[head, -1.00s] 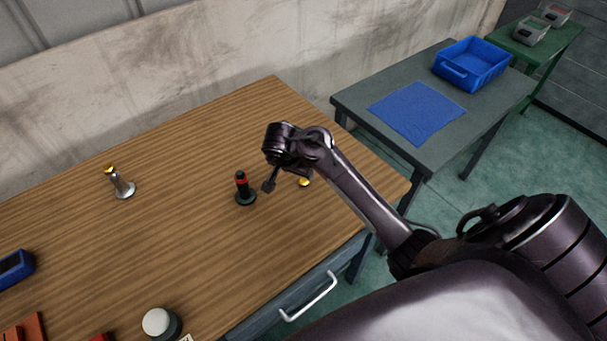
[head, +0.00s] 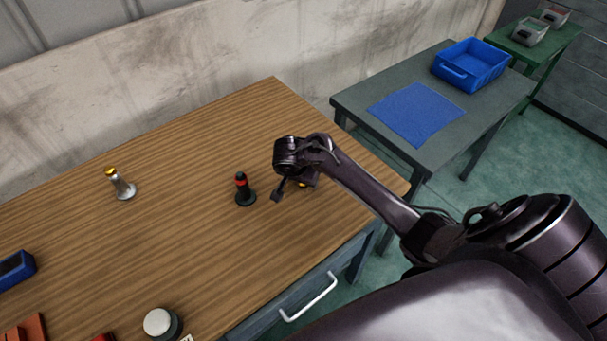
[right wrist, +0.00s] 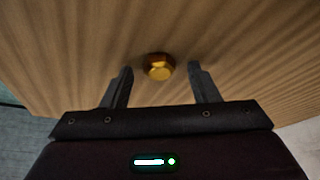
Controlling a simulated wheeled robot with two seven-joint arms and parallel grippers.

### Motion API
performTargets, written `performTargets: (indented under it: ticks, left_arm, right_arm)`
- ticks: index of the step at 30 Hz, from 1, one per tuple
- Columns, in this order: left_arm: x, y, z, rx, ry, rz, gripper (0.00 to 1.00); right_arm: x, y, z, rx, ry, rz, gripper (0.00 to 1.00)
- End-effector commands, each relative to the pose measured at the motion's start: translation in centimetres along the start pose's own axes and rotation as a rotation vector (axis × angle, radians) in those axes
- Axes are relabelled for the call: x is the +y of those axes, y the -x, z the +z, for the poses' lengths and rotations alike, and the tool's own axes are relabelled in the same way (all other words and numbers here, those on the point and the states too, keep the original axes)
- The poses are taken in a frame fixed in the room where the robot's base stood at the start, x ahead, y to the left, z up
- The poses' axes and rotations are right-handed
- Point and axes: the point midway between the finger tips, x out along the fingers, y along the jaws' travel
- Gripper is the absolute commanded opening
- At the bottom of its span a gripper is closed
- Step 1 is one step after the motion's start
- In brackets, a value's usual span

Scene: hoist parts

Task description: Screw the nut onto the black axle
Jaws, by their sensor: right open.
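The black axle (head: 243,190) stands upright on its round base on the wooden table, with a red band near its top. A brass-coloured nut (right wrist: 160,67) lies on the table in the right wrist view, between and slightly beyond my fingertips. In the head view the nut (head: 302,184) is mostly hidden by my right gripper. My right gripper (right wrist: 160,75) is open and empty above the table, to the right of the black axle, with its fingers either side of the nut and apart from it. My left gripper is not in view.
A silver axle (head: 122,187) with a yellow top stands on the left of the wooden table (head: 190,240). A white-topped round thing (head: 158,322) is at the front edge. A grey table (head: 380,95) with a blue mat (head: 417,112) and blue bin (head: 472,65) stands beyond.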

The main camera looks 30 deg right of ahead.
Motion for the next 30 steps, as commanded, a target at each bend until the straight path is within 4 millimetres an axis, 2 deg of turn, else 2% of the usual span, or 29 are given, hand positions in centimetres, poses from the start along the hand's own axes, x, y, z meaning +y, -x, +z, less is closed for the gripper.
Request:
performTargets:
  ticks: [2, 13, 23, 26, 30]
  left_arm:
    - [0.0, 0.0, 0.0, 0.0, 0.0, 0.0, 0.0]
    - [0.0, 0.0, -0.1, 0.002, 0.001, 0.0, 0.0]
    - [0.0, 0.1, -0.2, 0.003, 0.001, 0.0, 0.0]
    - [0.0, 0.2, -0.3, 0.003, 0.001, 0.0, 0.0]
    - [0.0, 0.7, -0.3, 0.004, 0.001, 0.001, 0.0]
  right_arm:
    - [0.0, 0.0, 0.0, 0.0, 0.0, 0.0, 0.55]
    - [0.0, 0.0, 0.0, 0.0, 0.0, 0.001, 0.07]
    - [-0.1, 0.4, -0.1, -0.001, 0.0, -0.001, 0.07]
    - [-0.1, 1.2, -0.4, -0.001, -0.002, -0.003, 0.07]
    - [-0.1, 3.6, -1.3, -0.002, -0.003, -0.005, 0.07]
